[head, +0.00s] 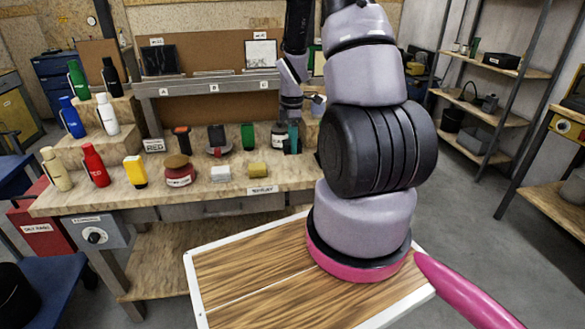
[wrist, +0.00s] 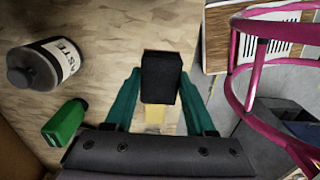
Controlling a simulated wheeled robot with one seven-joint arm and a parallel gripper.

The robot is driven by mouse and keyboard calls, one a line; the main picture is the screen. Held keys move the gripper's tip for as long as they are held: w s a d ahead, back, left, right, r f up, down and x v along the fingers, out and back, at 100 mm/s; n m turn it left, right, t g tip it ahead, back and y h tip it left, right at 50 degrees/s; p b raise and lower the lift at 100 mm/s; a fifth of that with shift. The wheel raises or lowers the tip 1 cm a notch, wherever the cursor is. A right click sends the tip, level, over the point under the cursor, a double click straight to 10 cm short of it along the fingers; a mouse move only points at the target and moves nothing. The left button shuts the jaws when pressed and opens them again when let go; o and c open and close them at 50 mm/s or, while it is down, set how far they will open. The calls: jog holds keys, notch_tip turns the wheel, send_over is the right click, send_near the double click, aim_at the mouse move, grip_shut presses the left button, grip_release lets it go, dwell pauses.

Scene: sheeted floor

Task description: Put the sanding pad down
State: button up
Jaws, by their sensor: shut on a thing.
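My gripper (wrist: 161,82) has teal fingers on either side of a dark block, which I take to be the sanding pad (wrist: 161,76). The fingers are shut on it. A yellowish patch shows just behind the block; I cannot tell whether it is part of the pad. In the head view my gripper (head: 292,138) is at the right part of the workbench (head: 225,187), beside the paste jar (head: 278,134). The pad is mostly hidden there, and I cannot tell whether it touches the bench top.
In the wrist view, the paste jar (wrist: 42,66) and a green bottle (wrist: 65,122) stand left of my gripper. Bare wood lies around the pad.

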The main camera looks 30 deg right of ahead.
aim_at(293, 171)
notch_tip(293, 171, down, 8)
jog(key=shift+r, duration=0.1)
dwell(0.4)
jog(key=o, duration=1.2)
